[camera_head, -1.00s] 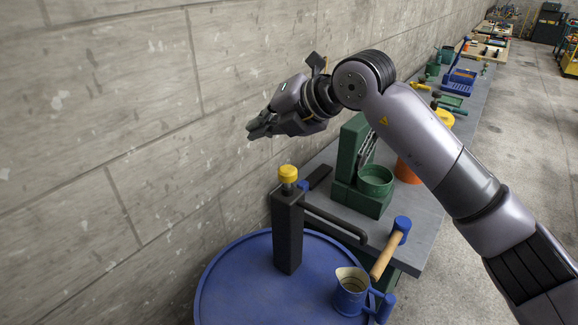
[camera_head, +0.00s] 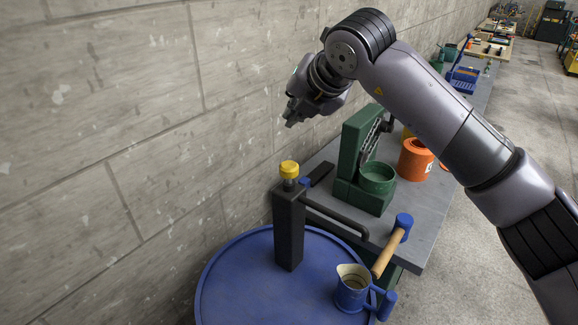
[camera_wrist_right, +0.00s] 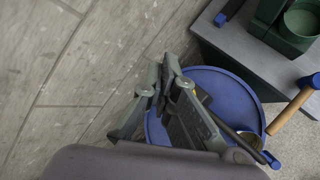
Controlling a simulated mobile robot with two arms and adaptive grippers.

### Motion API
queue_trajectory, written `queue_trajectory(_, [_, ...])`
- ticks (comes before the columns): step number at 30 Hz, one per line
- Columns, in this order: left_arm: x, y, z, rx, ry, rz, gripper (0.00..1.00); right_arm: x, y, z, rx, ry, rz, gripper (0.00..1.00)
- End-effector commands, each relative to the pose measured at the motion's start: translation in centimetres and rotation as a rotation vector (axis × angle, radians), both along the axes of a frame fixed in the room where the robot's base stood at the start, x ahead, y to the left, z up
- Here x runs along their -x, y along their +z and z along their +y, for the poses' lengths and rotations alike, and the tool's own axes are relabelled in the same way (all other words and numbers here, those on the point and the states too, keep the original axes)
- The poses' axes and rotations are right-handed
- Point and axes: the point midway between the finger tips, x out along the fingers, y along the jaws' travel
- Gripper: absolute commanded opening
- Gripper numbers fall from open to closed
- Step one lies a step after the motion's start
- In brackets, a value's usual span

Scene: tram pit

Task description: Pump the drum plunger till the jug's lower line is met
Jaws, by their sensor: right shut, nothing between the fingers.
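The blue drum (camera_head: 235,285) stands at the bottom of the head view, its round top rimmed. A dark pump column (camera_head: 288,228) rises from it with a yellow plunger knob (camera_head: 289,169) on top. A curved dark spout (camera_head: 335,217) runs right from the column. The blue jug (camera_head: 352,289) stands on the drum's right side, its cream inside showing; I cannot make out its lines or level. My right gripper (camera_head: 291,118) is shut and empty, above and apart from the knob. In the wrist view the gripper (camera_wrist_right: 160,85) hides part of the drum top (camera_wrist_right: 225,90). My left gripper is not in view.
A grey workbench (camera_head: 425,230) extends behind the drum. It bears a mallet (camera_head: 389,248), a green press-like stand (camera_head: 355,150) with a green cup (camera_head: 377,180), and an orange container (camera_head: 415,160). The concrete wall (camera_head: 110,130) bounds the left side. Open floor lies at right.

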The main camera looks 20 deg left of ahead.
Motion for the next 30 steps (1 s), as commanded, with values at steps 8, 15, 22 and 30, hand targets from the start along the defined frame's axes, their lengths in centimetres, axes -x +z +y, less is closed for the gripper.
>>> queue_trajectory(8, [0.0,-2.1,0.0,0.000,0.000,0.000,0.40,0.0,-4.2,0.0,0.000,0.000,0.002,0.00])
queue_trajectory(15, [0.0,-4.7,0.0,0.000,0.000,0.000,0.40,0.0,-7.2,0.0,-0.001,0.000,0.000,0.00])
queue_trajectory(22, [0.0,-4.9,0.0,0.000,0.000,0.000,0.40,0.0,-7.4,0.0,-0.001,0.000,0.000,0.00])
queue_trajectory(30, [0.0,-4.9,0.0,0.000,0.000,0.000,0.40,0.0,-7.3,0.0,-0.001,0.001,0.000,0.00])
